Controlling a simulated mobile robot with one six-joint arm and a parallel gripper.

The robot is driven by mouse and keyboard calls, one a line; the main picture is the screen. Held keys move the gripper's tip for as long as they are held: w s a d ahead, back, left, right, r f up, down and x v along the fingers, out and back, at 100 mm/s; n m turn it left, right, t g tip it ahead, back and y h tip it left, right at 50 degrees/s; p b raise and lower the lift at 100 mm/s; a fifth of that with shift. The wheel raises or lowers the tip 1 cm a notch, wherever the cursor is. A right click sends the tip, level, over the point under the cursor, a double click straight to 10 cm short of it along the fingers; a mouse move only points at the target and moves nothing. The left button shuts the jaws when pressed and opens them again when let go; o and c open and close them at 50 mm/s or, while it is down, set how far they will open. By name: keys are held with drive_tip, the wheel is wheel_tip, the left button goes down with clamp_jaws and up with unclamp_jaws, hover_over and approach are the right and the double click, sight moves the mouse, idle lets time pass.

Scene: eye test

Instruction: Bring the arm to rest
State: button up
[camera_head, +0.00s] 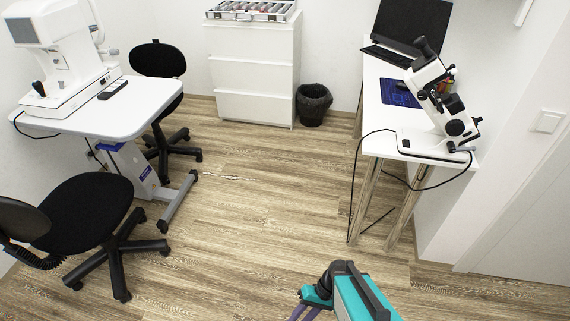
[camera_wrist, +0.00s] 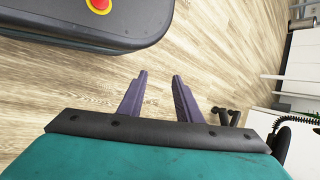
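My gripper (camera_wrist: 160,76) shows in the wrist view with its two purple fingers apart. Nothing is between them; only wood floor shows beyond. In the head view my teal and black arm is at the bottom, right of centre. The purple fingers (camera_head: 306,313) there are cut by the bottom edge, over bare floor.
A white table (camera_head: 125,117) with an eye device stands at left, with black chairs (camera_head: 88,215) beside it. A white drawer cabinet (camera_head: 254,75) and black bin (camera_head: 313,105) stand at the back. A desk (camera_head: 387,146) with a microscope (camera_head: 443,105) is at right. The middle floor is clear.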

drive_tip(key=s+d+f+h, duration=0.1)
drive_tip(key=s+d+h, duration=0.1)
drive_tip(key=d, duration=0.4)
drive_tip(key=s+d+m+g+h, duration=0.1)
drive_tip(key=s+d+h, duration=0.1)
drive_tip(key=d+h, duration=0.2)
drive_tip(key=shift+s+d+f, duration=0.25)
drive_tip(key=shift+d+f, duration=0.15)
drive_tip(key=shift+d, duration=0.7)
